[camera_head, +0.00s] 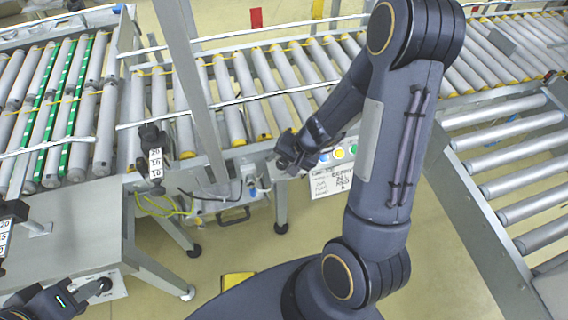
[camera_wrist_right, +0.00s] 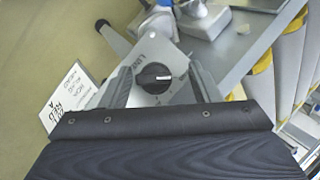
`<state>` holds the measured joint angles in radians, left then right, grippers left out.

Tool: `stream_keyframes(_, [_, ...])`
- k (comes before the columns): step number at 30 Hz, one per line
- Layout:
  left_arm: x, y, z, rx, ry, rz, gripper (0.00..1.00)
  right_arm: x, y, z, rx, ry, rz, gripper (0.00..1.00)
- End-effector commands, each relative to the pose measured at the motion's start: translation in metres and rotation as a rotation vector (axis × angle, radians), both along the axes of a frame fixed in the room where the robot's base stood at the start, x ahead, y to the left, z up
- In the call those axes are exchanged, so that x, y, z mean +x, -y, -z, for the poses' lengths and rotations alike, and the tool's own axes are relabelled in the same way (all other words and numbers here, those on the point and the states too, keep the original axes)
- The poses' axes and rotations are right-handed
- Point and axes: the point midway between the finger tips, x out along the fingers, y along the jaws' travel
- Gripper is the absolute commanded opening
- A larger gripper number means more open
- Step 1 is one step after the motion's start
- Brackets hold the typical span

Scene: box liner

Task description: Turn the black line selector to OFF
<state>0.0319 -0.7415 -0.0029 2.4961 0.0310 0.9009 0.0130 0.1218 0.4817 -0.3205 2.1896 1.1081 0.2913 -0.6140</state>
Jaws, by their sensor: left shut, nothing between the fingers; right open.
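The black line selector (camera_wrist_right: 155,78) is a round knob on a grey plate (camera_wrist_right: 150,48) lettered LINE in the right wrist view. A pale mark on the knob points toward the picture's right. My right gripper (camera_wrist_right: 160,88) is open, with one finger on each side of the knob; I cannot tell whether they touch it. In the head view my right gripper (camera_head: 290,158) is at the control panel beside the coloured buttons and hides the selector. My left gripper (camera_head: 100,288) is shut and empty at the lower left, away from the panel.
A blue button (camera_head: 324,157), a yellow button (camera_head: 339,153) and a green button (camera_head: 353,149) sit right of my right gripper. Roller conveyors (camera_head: 240,75) run behind, and a grey post (camera_head: 190,80) stands left.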

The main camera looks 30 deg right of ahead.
Motion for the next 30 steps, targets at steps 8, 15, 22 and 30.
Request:
stream_keyframes(8, [0.0, 0.0, 0.0, 0.0, 0.001, 0.0, 0.0, 0.0, 0.001, 0.0, 0.0, 0.0, 0.003, 0.51])
stream_keyframes(15, [0.0, 0.0, 0.0, 0.0, 0.001, 0.0, 0.0, 0.0, 0.001, 0.0, 0.0, 0.0, 0.002, 0.2])
stream_keyframes(22, [0.0, 0.0, 0.002, 0.0, 0.001, 0.0, 0.0, 0.001, 0.001, 0.001, 0.006, 0.003, 0.008, 0.12])
stream_keyframes(30, [0.0, 0.0, 0.028, 0.0, 0.001, 0.0, 0.0, 0.001, 0.002, 0.006, 0.07, 0.023, 0.083, 0.12])
